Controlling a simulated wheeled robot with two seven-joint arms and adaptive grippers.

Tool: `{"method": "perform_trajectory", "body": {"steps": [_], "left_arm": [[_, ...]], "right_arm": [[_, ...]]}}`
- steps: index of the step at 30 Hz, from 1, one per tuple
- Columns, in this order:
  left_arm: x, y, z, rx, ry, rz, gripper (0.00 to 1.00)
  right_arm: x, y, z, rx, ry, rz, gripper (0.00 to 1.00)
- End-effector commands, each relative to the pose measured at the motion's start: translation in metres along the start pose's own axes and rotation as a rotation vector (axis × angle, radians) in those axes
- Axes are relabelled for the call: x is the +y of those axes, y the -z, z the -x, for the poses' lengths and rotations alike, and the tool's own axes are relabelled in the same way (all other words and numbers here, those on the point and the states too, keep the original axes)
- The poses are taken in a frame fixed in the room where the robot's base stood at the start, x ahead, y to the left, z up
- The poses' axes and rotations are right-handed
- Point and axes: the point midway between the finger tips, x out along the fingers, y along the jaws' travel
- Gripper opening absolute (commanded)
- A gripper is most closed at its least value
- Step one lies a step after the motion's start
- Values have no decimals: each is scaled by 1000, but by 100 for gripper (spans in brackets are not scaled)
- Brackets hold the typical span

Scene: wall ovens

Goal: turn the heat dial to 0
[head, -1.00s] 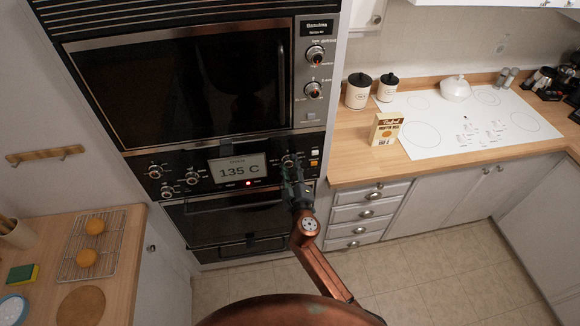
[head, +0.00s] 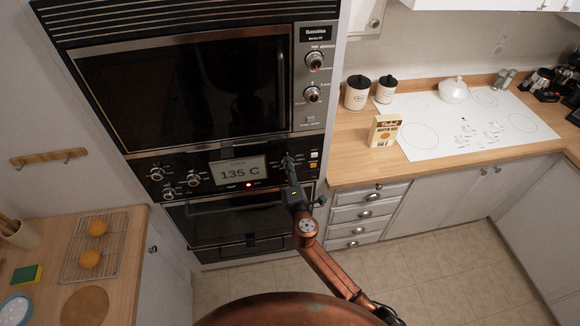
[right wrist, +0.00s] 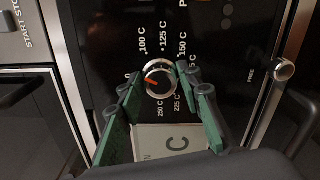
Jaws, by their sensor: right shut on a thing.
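The heat dial (right wrist: 159,79) shows in the right wrist view as a round knob with a silvery rim and an orange-red mark on its left side. Numbers from 100 C to 250 C are printed around it. My right gripper (right wrist: 157,84) is shut on the dial, with one green-padded finger on each side of it. In the head view my right gripper (head: 289,163) is at the right end of the oven control panel and covers most of the dial. The display (head: 238,171) reads 135 C. My left gripper is not in view.
Several other knobs (head: 193,179) sit left of the display. White and orange buttons (head: 313,160) are just right of my right gripper. The lower oven door (head: 235,220) is below. A counter with a yellow box (head: 384,131) stands to the right.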

Motion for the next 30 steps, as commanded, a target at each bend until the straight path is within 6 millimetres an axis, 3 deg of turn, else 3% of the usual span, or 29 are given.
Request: {"method": "perform_trajectory", "body": {"steps": [15, 30], "left_arm": [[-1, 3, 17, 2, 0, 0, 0], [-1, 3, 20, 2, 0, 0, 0]], "right_arm": [[1, 1, 0, 2, 1, 372, 9], [0, 2, 0, 3, 1, 458, 9]]}}
